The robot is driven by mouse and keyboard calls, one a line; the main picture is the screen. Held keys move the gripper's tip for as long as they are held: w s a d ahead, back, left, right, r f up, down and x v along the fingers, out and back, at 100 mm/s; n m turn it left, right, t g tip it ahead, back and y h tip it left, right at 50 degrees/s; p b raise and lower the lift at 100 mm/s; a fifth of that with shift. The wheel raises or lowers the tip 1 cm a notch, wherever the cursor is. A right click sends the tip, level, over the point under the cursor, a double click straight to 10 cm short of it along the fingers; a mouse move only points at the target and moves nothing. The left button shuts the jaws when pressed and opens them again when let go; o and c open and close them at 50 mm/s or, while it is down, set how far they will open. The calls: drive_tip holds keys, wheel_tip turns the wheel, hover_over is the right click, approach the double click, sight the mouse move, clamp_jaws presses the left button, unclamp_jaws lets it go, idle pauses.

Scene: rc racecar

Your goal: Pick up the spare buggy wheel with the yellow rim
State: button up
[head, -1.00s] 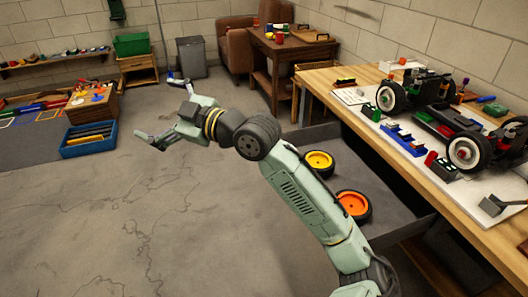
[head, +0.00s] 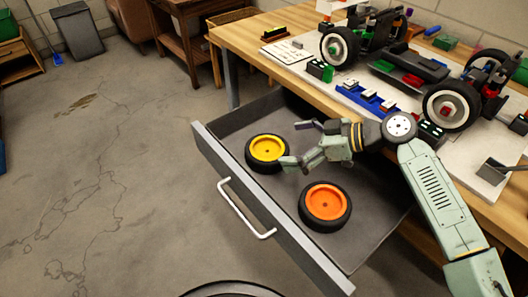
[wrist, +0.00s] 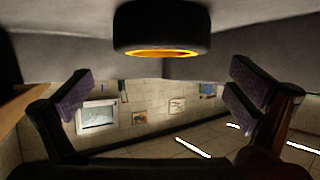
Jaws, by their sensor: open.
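The spare wheel with the yellow rim (head: 267,149) lies flat in the open grey drawer, toward its far left part, with a black tyre around the rim. My gripper (head: 296,144) is open and empty, just right of this wheel in the head view, its fingers pointing left toward it. In the wrist view the tyre (wrist: 162,25) shows at the top centre with a sliver of yellow rim below it. My two fingers (wrist: 160,95) stand wide apart below it, and the wheel is not between them. I cannot tell whether a fingertip touches the tyre.
A second wheel with an orange rim (head: 326,202) lies nearer in the drawer (head: 225,170). The drawer front has a white handle (head: 246,210). The workbench (head: 243,40) above holds a partly built buggy (head: 400,70) and several small parts. Floor left of the drawer is clear.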

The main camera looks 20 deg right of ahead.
sight(258, 149)
drive_tip(key=p+x, duration=0.1)
drive_tip(key=x, duration=0.6)
drive_tip(key=shift+f, duration=0.1)
drive_tip(key=c, duration=0.9)
drive_tip(key=shift+o, duration=0.2)
